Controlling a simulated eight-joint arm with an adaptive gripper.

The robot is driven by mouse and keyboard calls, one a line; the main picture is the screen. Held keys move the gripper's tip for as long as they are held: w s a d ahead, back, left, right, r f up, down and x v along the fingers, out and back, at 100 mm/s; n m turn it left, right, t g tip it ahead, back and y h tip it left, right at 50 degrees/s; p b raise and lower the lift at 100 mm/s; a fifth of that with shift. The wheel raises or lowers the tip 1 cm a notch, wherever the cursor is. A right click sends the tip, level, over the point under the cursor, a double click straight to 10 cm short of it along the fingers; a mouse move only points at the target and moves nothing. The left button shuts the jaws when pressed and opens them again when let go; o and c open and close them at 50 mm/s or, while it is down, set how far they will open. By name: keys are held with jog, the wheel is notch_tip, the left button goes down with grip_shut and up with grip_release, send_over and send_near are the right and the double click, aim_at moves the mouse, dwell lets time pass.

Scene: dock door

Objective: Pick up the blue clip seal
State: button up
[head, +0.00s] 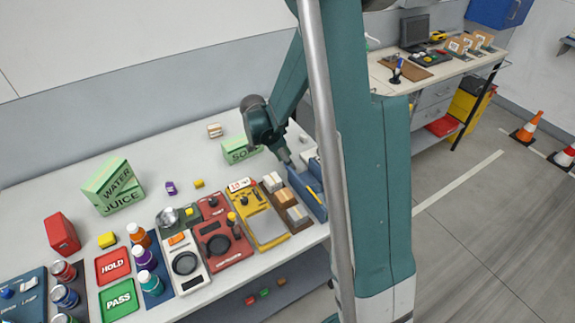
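I cannot make out a blue clip seal for certain in the head view. A long blue holder (307,193) stands at the right end of the table, with small pale pieces beside its far end. My gripper (287,161) points down just above and behind this holder, near the table's right edge. Its fingers are too small to show whether they are open or shut, or whether anything is between them. A small purple-blue item (170,187) stands alone in the table's middle left, well away from my gripper.
Left of the holder lie a brown tray (302,226), a yellow device (261,224) and a red one (222,240). The table's back middle is mostly clear.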

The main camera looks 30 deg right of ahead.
dwell(0.3)
jog(key=c, duration=0.8)
jog(key=shift+o, duration=0.2)
notch_tip(320, 180, up, 10)
jog(key=p, duration=0.1)
dwell(0.7)
